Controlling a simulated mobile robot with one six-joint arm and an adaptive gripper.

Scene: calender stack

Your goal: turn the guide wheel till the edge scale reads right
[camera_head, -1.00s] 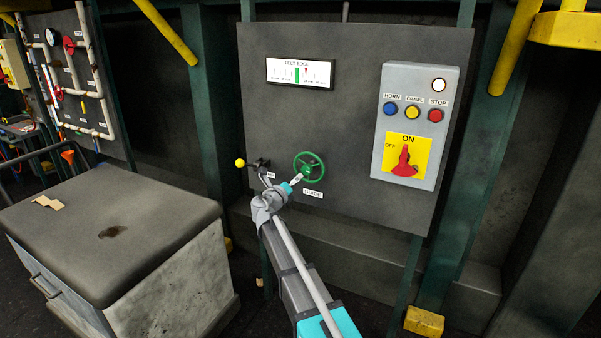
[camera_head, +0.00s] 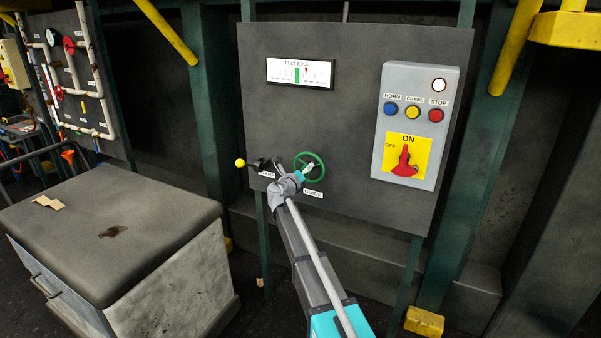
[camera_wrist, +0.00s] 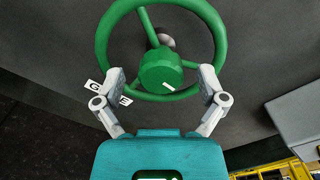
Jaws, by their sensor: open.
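The green guide wheel (camera_head: 318,160) is mounted low on the grey panel. My gripper (camera_head: 306,171) is at its lower left, covering part of the wheel. In the wrist view, the wheel (camera_wrist: 103,40) fills the top, with its round hub (camera_wrist: 160,70) in the middle. My gripper (camera_wrist: 164,84) is open, with one finger on each side of the hub near the lower rim. I cannot tell whether the fingers touch the wheel. The white FELT EDGE scale (camera_head: 320,74) is above, its red pointer a little right of the green band.
A lever with a yellow knob (camera_head: 240,162) sticks out left of the wheel, close to my gripper. A control box (camera_head: 419,125) with buttons and a red switch is at the right. A dark-topped cabinet (camera_head: 150,222) stands at the lower left.

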